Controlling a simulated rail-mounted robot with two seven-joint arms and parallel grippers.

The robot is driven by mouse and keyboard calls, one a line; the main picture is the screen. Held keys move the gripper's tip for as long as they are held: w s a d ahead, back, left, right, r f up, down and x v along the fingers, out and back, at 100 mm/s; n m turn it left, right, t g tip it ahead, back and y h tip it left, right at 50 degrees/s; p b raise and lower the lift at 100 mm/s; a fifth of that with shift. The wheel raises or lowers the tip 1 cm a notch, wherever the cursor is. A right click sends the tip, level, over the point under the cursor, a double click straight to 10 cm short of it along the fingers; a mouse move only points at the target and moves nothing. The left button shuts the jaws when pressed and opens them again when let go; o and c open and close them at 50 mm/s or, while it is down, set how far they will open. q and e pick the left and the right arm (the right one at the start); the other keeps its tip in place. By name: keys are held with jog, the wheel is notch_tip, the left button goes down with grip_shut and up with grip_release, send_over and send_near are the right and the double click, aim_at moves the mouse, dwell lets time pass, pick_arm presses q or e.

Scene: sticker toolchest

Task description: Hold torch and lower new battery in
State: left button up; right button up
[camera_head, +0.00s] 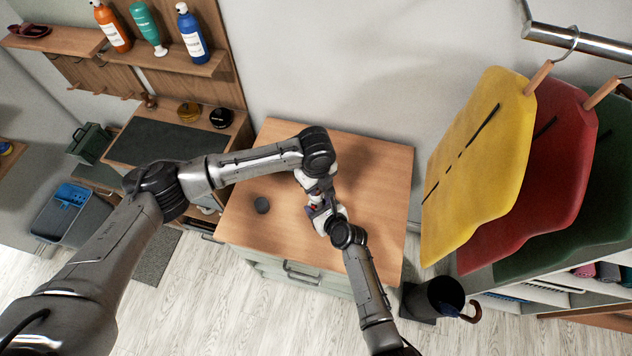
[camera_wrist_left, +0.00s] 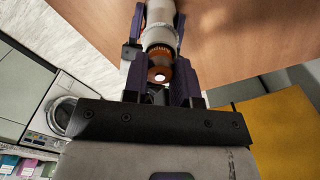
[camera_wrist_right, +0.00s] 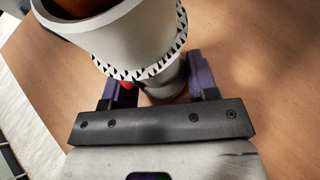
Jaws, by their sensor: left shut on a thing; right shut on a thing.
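The torch (camera_wrist_right: 140,45) is a pale grey-white tube with a dark-toothed ring near its open end. My right gripper (camera_wrist_right: 160,88) is shut on its narrower body, over the wooden tabletop. The battery (camera_wrist_left: 160,74) is copper-orange with a pale end contact, and my left gripper (camera_wrist_left: 160,62) is shut on it. In the left wrist view the battery lines up with the torch mouth (camera_wrist_left: 160,36). In the right wrist view the orange battery (camera_wrist_right: 82,28) shows at the torch's open end; how deep it sits is hidden. In the head view both grippers meet above the table.
A dark round cap (camera_head: 262,205) lies on the wooden tabletop (camera_head: 385,180), left of the grippers. Clear wood surrounds it. Yellow (camera_head: 475,150) and red (camera_head: 540,180) hanging pieces are at right. Bottles (camera_head: 190,35) stand on a shelf at upper left. A dark bin (camera_head: 432,300) is at lower right.

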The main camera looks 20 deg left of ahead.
pick_arm(q)
jog(key=o, duration=1)
notch_tip(320, 180, up, 12)
dwell(0.3)
pick_arm(e)
jog(key=o, duration=0.8)
